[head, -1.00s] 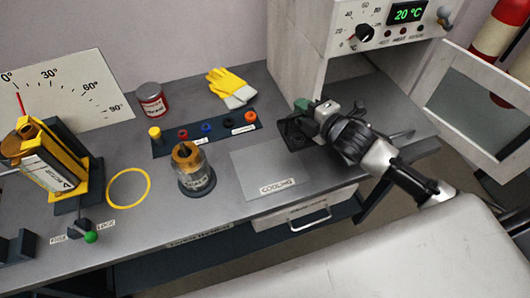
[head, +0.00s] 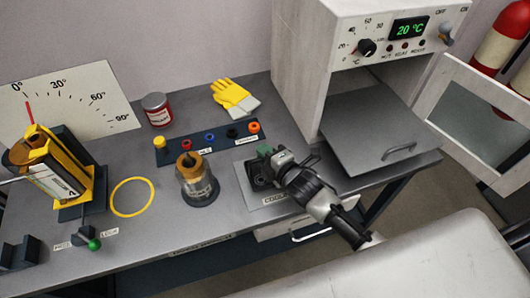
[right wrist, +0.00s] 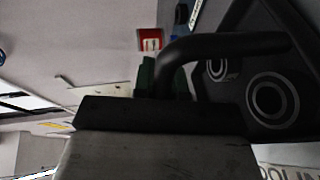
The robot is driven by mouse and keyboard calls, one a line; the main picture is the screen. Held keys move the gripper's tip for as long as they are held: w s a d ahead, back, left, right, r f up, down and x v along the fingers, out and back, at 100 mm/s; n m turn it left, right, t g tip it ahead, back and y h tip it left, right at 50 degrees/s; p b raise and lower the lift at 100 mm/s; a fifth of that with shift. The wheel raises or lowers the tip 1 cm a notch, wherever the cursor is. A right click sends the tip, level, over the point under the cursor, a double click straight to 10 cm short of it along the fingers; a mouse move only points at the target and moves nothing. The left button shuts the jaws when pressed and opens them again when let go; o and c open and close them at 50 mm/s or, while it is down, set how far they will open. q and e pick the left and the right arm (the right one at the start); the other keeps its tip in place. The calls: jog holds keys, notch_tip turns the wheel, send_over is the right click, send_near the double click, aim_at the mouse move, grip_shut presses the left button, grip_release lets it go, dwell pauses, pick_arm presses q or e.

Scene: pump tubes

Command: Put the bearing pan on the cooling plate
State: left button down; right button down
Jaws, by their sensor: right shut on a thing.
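The bearing pan (head: 259,180) is a small dark tray with round ring-shaped bearings in it. It is over the upper left part of the cooling plate (head: 242,197), a light grey square on the bench with a label at its front. I cannot tell whether the pan touches the plate or hangs just above it. My right gripper (head: 268,155) is shut on the pan's handle, partly hiding the pan and the plate. In the right wrist view the pan (right wrist: 290,60) shows at the right, with its dark bent handle at the gripper. My left gripper is not in view.
A glass jar-like unit (head: 197,183) stands left of the plate. A dark strip with coloured sockets (head: 209,147) lies behind it. The oven (head: 400,40) reads 20 °C; its door (head: 480,110) hangs open and a grey shelf (head: 370,125) sticks out at the right.

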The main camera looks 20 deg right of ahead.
dwell(0.3)
jog(key=c, duration=1.2)
grip_release()
jog(key=shift+f, duration=0.15)
jog(key=shift+o, duration=0.2)
jog(key=v, duration=1.2)
jog(key=shift+b, duration=0.35)
